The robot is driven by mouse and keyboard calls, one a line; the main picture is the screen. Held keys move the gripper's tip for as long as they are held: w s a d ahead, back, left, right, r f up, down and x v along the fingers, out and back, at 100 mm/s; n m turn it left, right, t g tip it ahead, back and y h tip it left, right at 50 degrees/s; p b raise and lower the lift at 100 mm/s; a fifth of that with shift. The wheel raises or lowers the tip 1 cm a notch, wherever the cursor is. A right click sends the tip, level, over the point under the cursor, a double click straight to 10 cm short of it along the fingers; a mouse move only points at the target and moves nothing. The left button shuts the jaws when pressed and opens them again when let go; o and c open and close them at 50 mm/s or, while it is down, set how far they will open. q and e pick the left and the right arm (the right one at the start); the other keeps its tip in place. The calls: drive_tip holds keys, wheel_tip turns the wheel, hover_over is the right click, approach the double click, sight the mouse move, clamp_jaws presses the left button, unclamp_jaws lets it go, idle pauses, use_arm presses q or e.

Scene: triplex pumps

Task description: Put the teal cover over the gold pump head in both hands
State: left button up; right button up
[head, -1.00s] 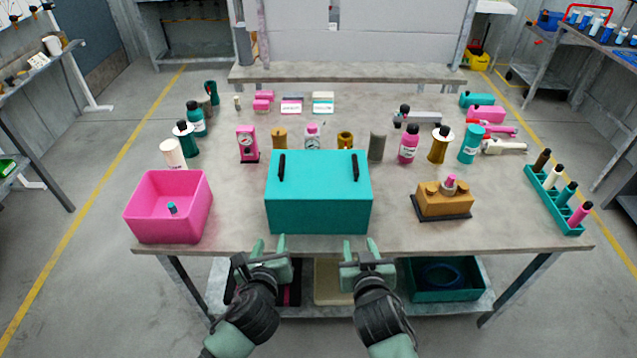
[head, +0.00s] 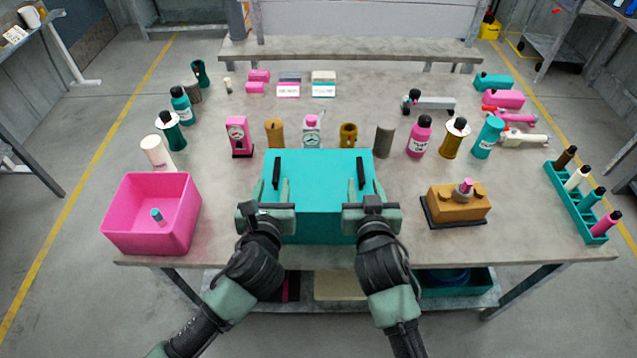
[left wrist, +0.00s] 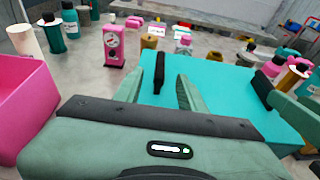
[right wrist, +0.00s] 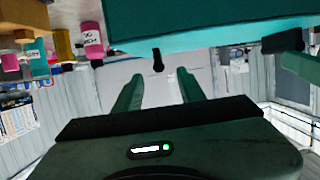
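The teal cover (head: 320,215) is a box standing at the table's front edge, with two upright black handles on top. The left handle (head: 276,170) shows between the spread fingertips of my open left gripper (head: 273,184); it also shows in the left wrist view (left wrist: 159,72). The right handle (head: 361,170) is at my open right gripper (head: 363,184); in the right wrist view it (right wrist: 157,60) shows just beyond the fingertips. I cannot tell whether any finger touches. The gold pump head (head: 457,205), with a pink-topped knob, sits uncovered on a black base to the right.
A pink bin (head: 150,235) with a small teal-capped item stands left of the cover. A teal rack (head: 578,205) of bottles is at the right edge. Several bottles and gauges line the table behind the cover. Bare table (head: 405,190) lies between cover and pump head.

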sight(275, 175)
use_arm(q)
drive_tip(key=shift+s+r, duration=0.15)
drive_tip(key=shift+s, duration=0.1)
use_arm(e)
drive_tip(key=shift+s+r, duration=0.15)
drive_tip(key=shift+s, duration=0.1)
use_arm(q)
drive_tip(key=x, duration=0.8)
use_arm(e)
drive_tip(key=x, duration=0.8)
use_arm(q)
drive_tip(key=shift+c, duration=0.3)
use_arm(e)
drive_tip(key=shift+c, duration=0.3)
use_arm(q)
clamp_jaws()
use_arm(e)
clamp_jaws()
